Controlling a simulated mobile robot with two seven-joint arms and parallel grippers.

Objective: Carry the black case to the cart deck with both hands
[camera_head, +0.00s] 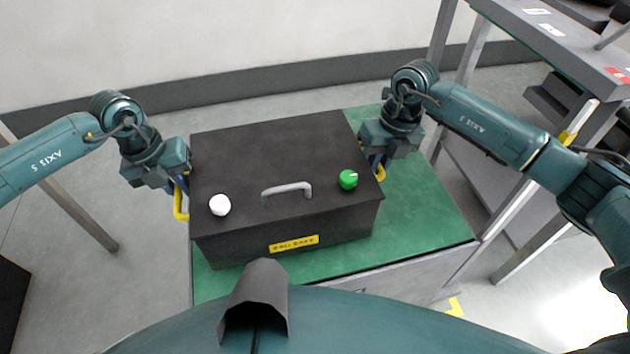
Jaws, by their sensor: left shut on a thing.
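The black case (285,150) is over the green deck (420,205) in the middle of the view. I cannot tell whether its underside touches the deck. Its lid carries a grey handle (287,190), a white knob (219,204) and a green knob (348,179). A yellow label (293,243) is on its front. My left gripper (181,190) is shut on the yellow side handle (180,207) at the case's left. My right gripper (379,160) is at the yellow handle (380,174) on the right side; its fingers are mostly hidden.
A grey bench or rack (560,45) with a green edge stands at the upper right, close to my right arm. Its legs reach down beside the deck. Grey floor (90,145) is open at the left. Bare green deck shows right of the case.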

